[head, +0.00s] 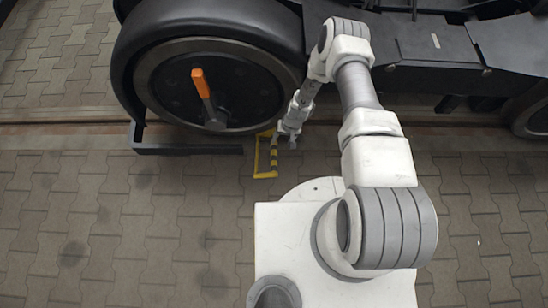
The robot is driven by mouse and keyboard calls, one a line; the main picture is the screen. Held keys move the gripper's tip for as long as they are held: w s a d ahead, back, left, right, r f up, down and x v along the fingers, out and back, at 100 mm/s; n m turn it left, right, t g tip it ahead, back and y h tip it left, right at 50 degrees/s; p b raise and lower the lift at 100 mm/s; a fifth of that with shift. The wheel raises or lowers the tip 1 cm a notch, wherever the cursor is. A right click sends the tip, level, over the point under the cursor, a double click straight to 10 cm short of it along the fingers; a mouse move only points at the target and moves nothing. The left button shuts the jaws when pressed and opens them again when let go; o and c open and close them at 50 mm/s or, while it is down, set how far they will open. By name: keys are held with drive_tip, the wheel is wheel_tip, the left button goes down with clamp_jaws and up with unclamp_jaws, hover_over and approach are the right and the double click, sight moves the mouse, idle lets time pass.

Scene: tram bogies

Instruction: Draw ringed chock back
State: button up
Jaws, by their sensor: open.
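A small yellow-and-black striped piece (273,158), which looks like the chock, lies on the paving to the right of the big wheel's foot. A thin yellow outline (257,160) runs along its left side and ends. I cannot make out a ring on it. My gripper (285,142) is open and points down at the striped piece's upper right end. It overlaps that end in the picture; I cannot tell whether they touch. The arm and gripper hide part of the ground there.
A large black-tyred wheel (145,30) with an orange-tipped lever (201,83) stands behind. A low dark bar (185,150) juts out in front of it. The dark bogie frame (440,45) overhangs at the upper right. Paving (120,235) in front is clear.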

sight(275, 158)
drive_tip(key=a+f+b, duration=0.1)
drive_tip(key=f+b, duration=0.1)
drive_tip(key=f, duration=0.4)
drive_tip(key=a+f+b, duration=0.1)
drive_tip(key=f+b, duration=0.2)
drive_tip(key=f, duration=0.3)
drive_tip(key=a+f+b, duration=0.1)
drive_tip(key=f+b, duration=0.1)
drive_tip(key=f, duration=0.4)
drive_tip(key=shift+s+a+f+b, duration=0.2)
drive_tip(key=shift+f+b, duration=0.1)
drive_tip(key=shift+b, duration=0.1)
drive_tip(key=shift+c, duration=0.4)
clamp_jaws()
